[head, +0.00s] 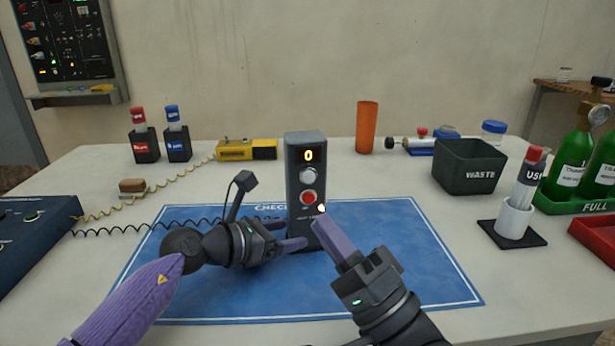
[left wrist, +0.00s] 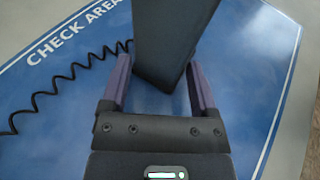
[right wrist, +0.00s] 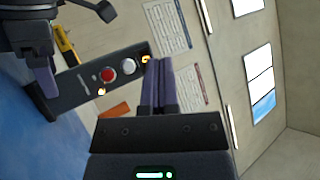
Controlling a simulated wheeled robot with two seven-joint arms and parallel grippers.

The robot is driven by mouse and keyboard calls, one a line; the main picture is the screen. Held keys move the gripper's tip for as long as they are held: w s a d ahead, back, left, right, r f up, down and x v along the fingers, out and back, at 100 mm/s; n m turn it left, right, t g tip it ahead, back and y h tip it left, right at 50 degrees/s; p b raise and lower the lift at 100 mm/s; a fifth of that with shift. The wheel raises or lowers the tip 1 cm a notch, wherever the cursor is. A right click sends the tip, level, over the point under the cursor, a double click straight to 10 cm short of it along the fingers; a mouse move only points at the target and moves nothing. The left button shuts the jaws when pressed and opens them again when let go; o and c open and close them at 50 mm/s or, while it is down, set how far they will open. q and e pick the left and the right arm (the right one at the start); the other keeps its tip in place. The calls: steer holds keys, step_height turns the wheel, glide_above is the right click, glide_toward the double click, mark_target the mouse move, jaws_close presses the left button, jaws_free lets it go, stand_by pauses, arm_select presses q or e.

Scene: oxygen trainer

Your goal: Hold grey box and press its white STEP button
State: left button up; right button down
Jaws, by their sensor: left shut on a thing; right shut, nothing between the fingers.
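The grey box (head: 306,150) stands upright on the blue mat, its front towards me. Its front has a lit "0" display, a white button (head: 307,174), a red button (head: 308,197) and a small lit lamp low down. My left gripper (head: 292,232) is shut on the lower part of the box; the left wrist view shows a finger on each side of the box (left wrist: 170,45). My right gripper (head: 320,222) is shut and empty, its tips in front of the box's lower front, below the red button. The white button (right wrist: 129,66) is uncovered in the right wrist view.
The blue mat (head: 420,265) is otherwise mostly clear. A black coiled cord (head: 120,228) crosses left of the box. A yellow device (head: 246,150) and orange cylinder (head: 367,127) stand behind. A waste bin (head: 468,170) and white cup (head: 514,218) are on the right.

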glide_toward(299, 166)
steer(key=shift+w+a+r, duration=0.55)
steer(key=shift+a+r, duration=0.25)
steer(key=shift+w+a+r, duration=0.55)
steer(key=shift+a+r, duration=0.2)
steer(key=shift+r, duration=0.05)
steer(key=shift+w, duration=0.1)
stand_by(0.9)
steer(key=shift+w, duration=0.3)
steer(key=shift+w+a, duration=0.1)
steer(key=shift+w, duration=0.5)
stand_by(1.1)
steer(key=shift+s, duration=1.05)
